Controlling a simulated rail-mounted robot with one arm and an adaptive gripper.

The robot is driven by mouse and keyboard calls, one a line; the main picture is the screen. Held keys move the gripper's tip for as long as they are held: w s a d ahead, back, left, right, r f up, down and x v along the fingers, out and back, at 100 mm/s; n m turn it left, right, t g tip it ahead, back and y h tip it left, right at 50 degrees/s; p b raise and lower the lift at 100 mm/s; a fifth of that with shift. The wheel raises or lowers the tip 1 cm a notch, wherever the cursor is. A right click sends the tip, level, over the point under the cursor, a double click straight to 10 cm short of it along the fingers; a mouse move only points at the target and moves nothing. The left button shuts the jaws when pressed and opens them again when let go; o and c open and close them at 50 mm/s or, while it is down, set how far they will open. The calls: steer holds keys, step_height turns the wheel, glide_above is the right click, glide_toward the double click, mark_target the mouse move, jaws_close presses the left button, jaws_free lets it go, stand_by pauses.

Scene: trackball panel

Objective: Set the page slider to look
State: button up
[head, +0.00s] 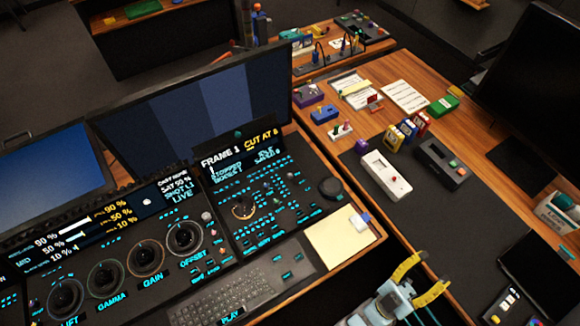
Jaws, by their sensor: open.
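The trackball panel (102,305) fills the lower left, with several dark trackballs in rings, labelled LIFT, GAMMA, GAIN and OFFSET. Its right section (282,232) holds many small cyan-labelled controls, a gold-ringed dial (243,208) and a black round knob (330,188). The labels there are too small to read, so I cannot tell which control is the page slider or where it is set. My gripper (431,273), with yellow fingers, is at the lower right, beyond the panel's right edge. Its fingers are apart, with nothing seen between them.
Monitors (195,95) stand behind the panel. A keyboard (232,290) and a yellow notepad (338,237) lie in front. The right desk holds a white box (386,176), a dark box (440,163) and small coloured items. The dark mat near my gripper has bare room.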

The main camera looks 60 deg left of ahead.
steer(key=w+a+f+n+g+y+p, duration=0.1)
steer(key=w+a+f+n+g, duration=0.15)
steer(key=w+a, duration=0.45)
steer(key=w+a+f+n+g+p, duration=0.1)
steer(key=w+a+g, duration=0.25)
steer(key=w, duration=0.45)
steer(key=w+a+f+n+g+y+p, duration=0.1)
steer(key=w+a+n+g, duration=0.15)
steer(key=w+a, duration=0.5)
steer(key=w+a+f+n+g+h, duration=0.1)
steer(key=w+a+f+g+h, duration=0.15)
steer(key=w+a, duration=0.35)
steer(key=w+a+f+n+g+h, duration=0.1)
steer(key=w+a+f+g+h, duration=0.2)
steer(key=a, duration=0.5)
steer(key=n+g+h, duration=0.5)
steer(key=g, duration=0.9)
glide_toward(291, 176)
steer(key=shift+w+d+f+b, duration=0.1)
steer(key=shift+f+b, duration=0.25)
steer(key=shift+f, duration=1.15)
steer(key=shift+w+d+f+b, duration=0.1)
steer(key=shift+f+b, duration=0.25)
steer(key=shift+f, duration=1.2)
steer(key=shift+s+f+b, duration=0.1)
steer(key=shift+f+b, duration=0.25)
steer(key=shift+f, duration=1.65)
